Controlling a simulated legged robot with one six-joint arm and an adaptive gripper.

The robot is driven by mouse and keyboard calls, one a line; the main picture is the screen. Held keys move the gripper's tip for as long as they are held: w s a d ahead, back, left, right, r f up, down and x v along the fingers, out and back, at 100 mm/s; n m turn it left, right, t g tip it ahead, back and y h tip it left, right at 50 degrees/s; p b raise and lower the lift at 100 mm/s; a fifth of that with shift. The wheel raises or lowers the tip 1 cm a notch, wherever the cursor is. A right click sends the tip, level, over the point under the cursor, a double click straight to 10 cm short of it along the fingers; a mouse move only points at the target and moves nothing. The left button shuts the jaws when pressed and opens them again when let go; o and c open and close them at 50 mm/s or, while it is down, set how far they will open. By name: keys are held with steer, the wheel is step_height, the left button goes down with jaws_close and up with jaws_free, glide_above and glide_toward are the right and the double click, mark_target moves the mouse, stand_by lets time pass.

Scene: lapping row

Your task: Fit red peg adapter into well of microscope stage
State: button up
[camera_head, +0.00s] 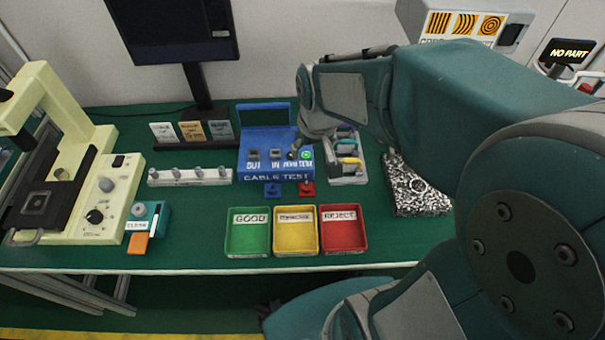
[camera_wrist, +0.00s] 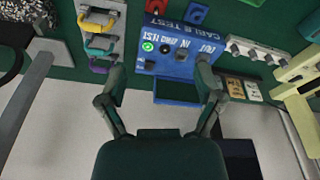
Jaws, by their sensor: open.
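The red peg adapter (camera_head: 306,189) sits on the green bench just in front of the blue cable test box, right of a similar blue adapter (camera_head: 272,190). In the wrist view, the red adapter (camera_wrist: 157,5) is cut by the top edge. The cream microscope (camera_head: 62,130) stands at the far left; its dark stage (camera_head: 38,204) has a pale square opening, whose depth I cannot tell. My gripper (camera_head: 300,152) is over the right side of the test box, behind the red adapter. In the wrist view, my gripper (camera_wrist: 157,88) is open and empty.
The blue cable test box (camera_head: 268,140) is below my gripper. Green (camera_head: 248,251), yellow (camera_head: 296,251) and red (camera_head: 344,250) trays line the front edge. A white peg rail (camera_head: 190,183) and teal clean station (camera_head: 150,222) lie toward the microscope. A cable rack (camera_head: 348,181) is right.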

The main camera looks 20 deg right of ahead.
steer(key=g, duration=0.2)
glide_toward(307, 182)
steer(key=f, duration=0.6)
steer(key=shift+s+a+f, duration=0.1)
steer(key=shift+s+f, duration=0.1)
steer(key=shift+f, duration=0.2)
steer(key=f, duration=0.5)
steer(key=shift+w, duration=0.35)
jaws_close()
